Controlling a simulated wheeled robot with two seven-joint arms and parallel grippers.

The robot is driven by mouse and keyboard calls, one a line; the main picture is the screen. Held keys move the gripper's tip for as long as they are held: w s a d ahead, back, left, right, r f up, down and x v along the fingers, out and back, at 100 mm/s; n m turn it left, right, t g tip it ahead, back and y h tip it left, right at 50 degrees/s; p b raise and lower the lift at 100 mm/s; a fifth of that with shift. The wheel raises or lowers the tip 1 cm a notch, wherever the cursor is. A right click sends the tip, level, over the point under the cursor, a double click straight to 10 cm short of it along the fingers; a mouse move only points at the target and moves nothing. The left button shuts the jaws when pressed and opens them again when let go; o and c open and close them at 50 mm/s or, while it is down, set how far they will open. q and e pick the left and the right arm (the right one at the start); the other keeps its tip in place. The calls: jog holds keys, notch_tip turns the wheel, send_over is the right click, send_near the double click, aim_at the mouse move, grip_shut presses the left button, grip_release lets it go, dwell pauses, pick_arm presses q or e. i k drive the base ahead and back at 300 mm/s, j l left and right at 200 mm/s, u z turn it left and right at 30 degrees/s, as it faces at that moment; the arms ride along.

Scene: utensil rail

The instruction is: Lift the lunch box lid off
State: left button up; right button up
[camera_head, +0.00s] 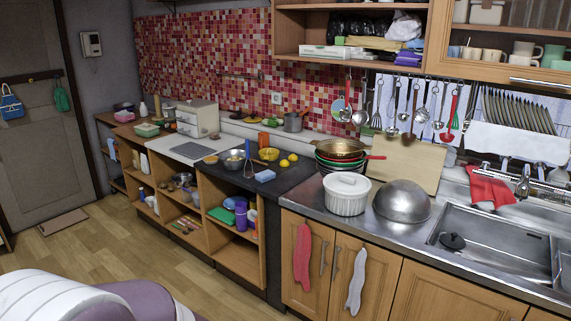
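I cannot tell for sure which thing is the lunch box. A small container with a green top (147,130) sits on the far left wooden counter, too small to tell whether its lid is separate. A white round ribbed pot (346,195) with its lid on stands on the steel counter left of the sink. Green and purple containers (222,214) sit inside the open shelf under the dark counter. Neither of my grippers is in view, and nothing is seen being held.
An upturned metal bowl (402,201) lies between the white pot and the sink (497,243). Stacked colanders (340,150) stand behind the pot. Utensils hang from the wall rail. Bowls and lemons crowd the dark counter (283,184). The wooden floor (150,265) is open before the shelves.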

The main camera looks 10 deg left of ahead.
aim_at(146, 127)
jog(key=i+j+u, duration=0.55)
jog(key=i+u, duration=0.2)
jog(key=i, duration=0.15)
jog(key=i+u, duration=0.35)
jog(key=i, duration=0.15)
jog(key=i+l+u, duration=0.1)
jog(key=i, duration=2.65)
